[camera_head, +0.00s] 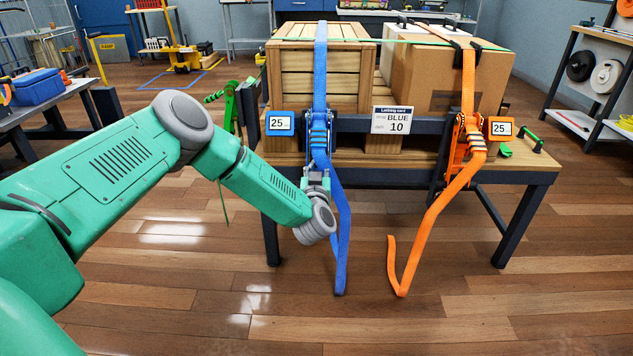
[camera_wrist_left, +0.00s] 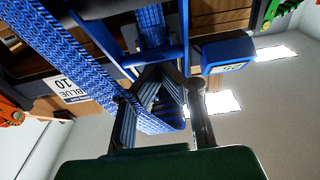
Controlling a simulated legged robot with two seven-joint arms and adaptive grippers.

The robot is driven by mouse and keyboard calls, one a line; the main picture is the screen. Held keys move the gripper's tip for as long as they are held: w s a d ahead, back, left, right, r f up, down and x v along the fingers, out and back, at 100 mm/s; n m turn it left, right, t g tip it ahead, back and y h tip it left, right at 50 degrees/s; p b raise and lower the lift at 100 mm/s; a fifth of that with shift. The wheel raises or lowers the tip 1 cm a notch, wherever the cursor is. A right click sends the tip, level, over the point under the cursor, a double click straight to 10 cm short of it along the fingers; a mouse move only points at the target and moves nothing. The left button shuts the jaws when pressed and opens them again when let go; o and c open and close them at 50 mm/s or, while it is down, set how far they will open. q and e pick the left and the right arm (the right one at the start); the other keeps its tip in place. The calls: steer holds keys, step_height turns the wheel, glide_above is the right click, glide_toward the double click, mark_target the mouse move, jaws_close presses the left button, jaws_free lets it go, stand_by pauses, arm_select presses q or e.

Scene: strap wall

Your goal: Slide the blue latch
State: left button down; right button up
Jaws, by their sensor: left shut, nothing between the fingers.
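The blue ratchet buckle (camera_head: 319,135) with its latch hangs on the blue strap (camera_head: 320,70) at the front rail of the bench, in front of the wooden crate. My left gripper (camera_head: 317,178) is just below the buckle, reaching up at it. In the left wrist view the shut, empty fingers (camera_wrist_left: 160,78) point up at the blue buckle frame (camera_wrist_left: 186,35), close under it. The blue strap's webbing (camera_wrist_left: 62,52) runs diagonally past them on the left. I cannot tell whether the fingers touch the latch, and the latch itself is not clearly distinguishable. My right gripper is not in view.
An orange ratchet (camera_head: 461,145) and strap (camera_head: 430,215) hang to the right, before a cardboard box (camera_head: 440,75). A blue-framed display (camera_head: 280,123) reads 25. A card (camera_head: 393,120) reads BLUE 10. The blue strap's tail (camera_head: 343,250) hangs beside my wrist. The floor in front is clear.

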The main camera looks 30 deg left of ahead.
arm_select(q)
steer(key=shift+w+d+r, duration=0.2)
steer(key=shift+w+r, duration=0.05)
steer(key=shift+w, duration=0.05)
steer(key=shift+s+f, duration=0.3)
steer(key=shift+f, duration=0.65)
steer(key=shift+s+f, duration=0.1)
